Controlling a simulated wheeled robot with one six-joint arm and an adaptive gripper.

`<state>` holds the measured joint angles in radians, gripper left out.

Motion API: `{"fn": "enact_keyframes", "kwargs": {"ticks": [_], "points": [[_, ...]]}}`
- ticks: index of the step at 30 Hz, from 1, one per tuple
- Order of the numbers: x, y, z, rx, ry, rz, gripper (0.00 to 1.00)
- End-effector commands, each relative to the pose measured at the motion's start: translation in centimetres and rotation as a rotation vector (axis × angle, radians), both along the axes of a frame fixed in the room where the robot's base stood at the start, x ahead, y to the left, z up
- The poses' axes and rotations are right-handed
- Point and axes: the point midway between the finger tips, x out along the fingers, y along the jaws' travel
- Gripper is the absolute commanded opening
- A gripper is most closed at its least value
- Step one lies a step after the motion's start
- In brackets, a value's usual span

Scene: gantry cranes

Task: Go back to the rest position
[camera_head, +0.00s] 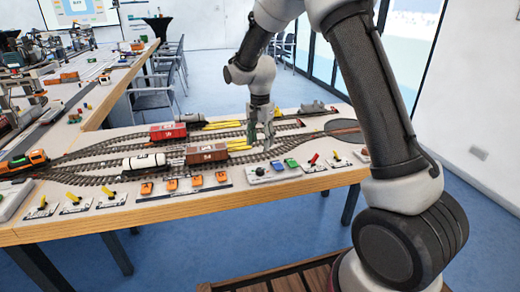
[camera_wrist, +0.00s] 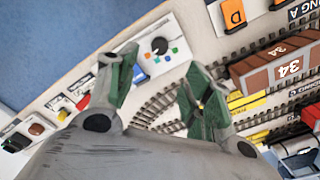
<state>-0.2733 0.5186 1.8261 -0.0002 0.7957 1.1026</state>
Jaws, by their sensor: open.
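My gripper (camera_head: 262,133) hangs from my arm over the front part of the model railway table (camera_head: 200,207). In the wrist view my gripper (camera_wrist: 160,92) has its two green-lined fingers spread apart, with nothing between them but track and table below. A white control box with a dial (camera_wrist: 160,47) lies beneath and ahead of the fingers. In the head view the same control box (camera_head: 272,172) sits just below my gripper. I cannot tell how high the fingertips are above the table.
A brown wagon (camera_head: 207,154) stands on the track left of my gripper, near yellow pieces (camera_head: 238,145). A red wagon (camera_head: 168,132), a white tank wagon (camera_head: 145,162) and an orange locomotive (camera_head: 24,161) stand farther left. Switches line the front edge. Blue floor lies in front.

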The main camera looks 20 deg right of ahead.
Motion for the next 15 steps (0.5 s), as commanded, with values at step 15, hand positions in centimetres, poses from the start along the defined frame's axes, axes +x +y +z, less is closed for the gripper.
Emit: {"fn": "enact_keyframes", "kwargs": {"ticks": [15], "points": [[-0.42, -0.11, 0.06, -0.003, 0.015, 0.155, 0.51]]}}
